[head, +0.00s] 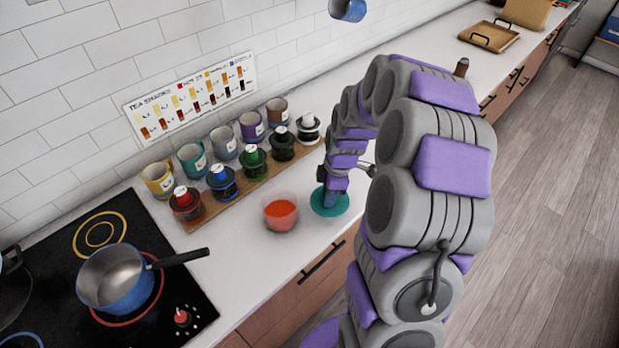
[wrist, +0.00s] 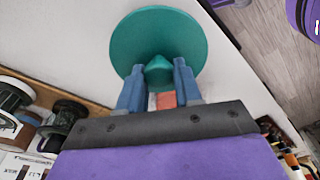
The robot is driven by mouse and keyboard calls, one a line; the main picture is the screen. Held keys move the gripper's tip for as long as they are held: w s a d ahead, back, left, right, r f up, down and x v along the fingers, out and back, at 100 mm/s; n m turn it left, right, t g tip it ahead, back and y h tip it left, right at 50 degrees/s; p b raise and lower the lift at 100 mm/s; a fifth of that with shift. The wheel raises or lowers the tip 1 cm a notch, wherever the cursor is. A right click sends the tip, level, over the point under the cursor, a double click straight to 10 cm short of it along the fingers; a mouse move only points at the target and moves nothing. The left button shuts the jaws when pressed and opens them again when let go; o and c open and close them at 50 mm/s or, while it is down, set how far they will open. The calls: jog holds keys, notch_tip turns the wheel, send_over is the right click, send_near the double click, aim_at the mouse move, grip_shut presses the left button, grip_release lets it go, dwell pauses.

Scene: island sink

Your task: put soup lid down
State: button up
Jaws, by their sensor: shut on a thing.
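The soup lid is a round teal disc with a raised knob. In the head view the lid (head: 330,203) is at the white counter, just right of the soup container (head: 280,212), a clear bowl with red soup and no cover. In the wrist view the lid (wrist: 185,35) fills the top middle. My gripper (wrist: 158,75) is shut on the lid's knob, with a blue finger on each side. In the head view my gripper (head: 331,193) points down over the lid and hides part of it. I cannot tell whether the lid touches the counter.
A wooden rack (head: 255,185) with several mugs and jars stands behind the bowl. A blue pot (head: 120,280) sits on the black stove (head: 190,315) at the left. The counter's front edge is close to the lid. A wooden tray (head: 489,38) lies far back.

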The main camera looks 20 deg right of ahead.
jog(key=w+d, duration=0.1)
jog(key=w, duration=0.2)
jog(key=w+d+b, duration=0.1)
jog(key=w, duration=0.2)
jog(key=w+d+f, duration=0.1)
jog(key=w, duration=0.3)
jog(key=shift+w+a, duration=0.1)
jog(key=shift+w, duration=0.4)
jog(key=shift+d+f+b, duration=0.15)
jog(key=shift+f+b, duration=0.25)
jog(key=shift+f, duration=0.55)
jog(key=shift+d+f+b, duration=0.1)
jog(key=shift+f+b, duration=0.25)
jog(key=shift+f, duration=0.55)
jog(key=shift+r, duration=0.1)
jog(key=shift+a, duration=0.1)
jog(key=o, duration=1)
